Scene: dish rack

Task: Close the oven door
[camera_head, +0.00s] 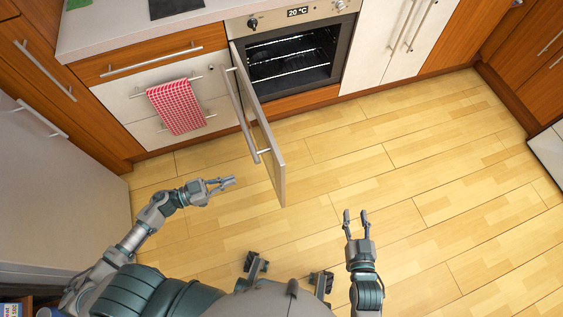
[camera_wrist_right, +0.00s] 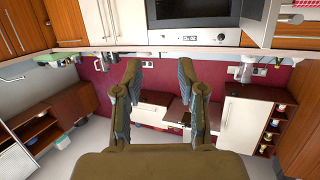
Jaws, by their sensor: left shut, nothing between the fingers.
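The oven (camera_head: 291,56) is built into the counter at the top of the head view, its dark cavity and wire racks showing. Its door (camera_head: 262,135) is hinged on the left and swung wide open toward me, with a long bar handle (camera_head: 241,115) on its left face. My left gripper (camera_head: 230,183) is shut and empty, left of the door's near edge and apart from it. My right gripper (camera_head: 355,214) is open and empty, to the right of the door over the floor. Its two fingers also show apart in the right wrist view (camera_wrist_right: 158,75).
A red checked towel (camera_head: 177,106) hangs on a rail left of the door. White and wooden cabinets (camera_head: 392,40) line the wall on both sides. A grey appliance or cabinet (camera_head: 60,190) stands at far left. The wooden floor (camera_head: 420,170) to the right is clear.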

